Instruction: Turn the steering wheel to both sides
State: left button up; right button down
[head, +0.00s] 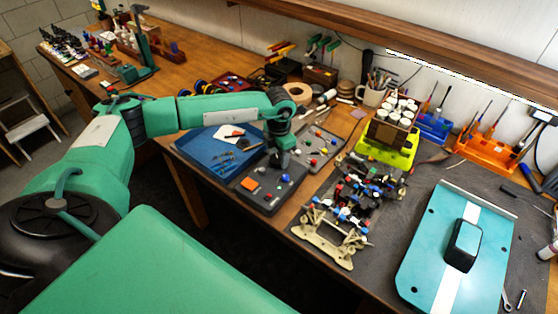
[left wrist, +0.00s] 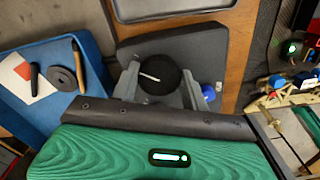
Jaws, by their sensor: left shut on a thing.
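My left gripper (head: 281,163) points down over a dark box (head: 262,199) at the near edge of the bench in the head view. In the left wrist view its grey fingers stand on both sides of a round black wheel (left wrist: 158,74) with a white mark, and are shut on it. I take this wheel to be the steering wheel; the gripper hides it in the head view. A blue knob (left wrist: 208,92) sits beside it on the box. My right gripper is not in view.
A blue tray (head: 199,150) with small tools lies left of the box. A grey tray (head: 327,139) with small parts lies behind it. A partly built car chassis (head: 340,220) stands to the right. A teal car body shell (head: 425,235) lies farther right.

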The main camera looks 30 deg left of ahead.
aim_at(279, 158)
pick_arm(q)
jog(key=shift+m+b, duration=0.8)
jog(key=shift+m, duration=0.1)
jog(key=shift+r, duration=0.1)
jog(key=o, duration=1)
jog(key=shift+r, duration=0.5)
jog(key=shift+r+b, duration=1.95)
jog(key=shift+r, duration=4.45)
jog(key=shift+d, duration=0.1)
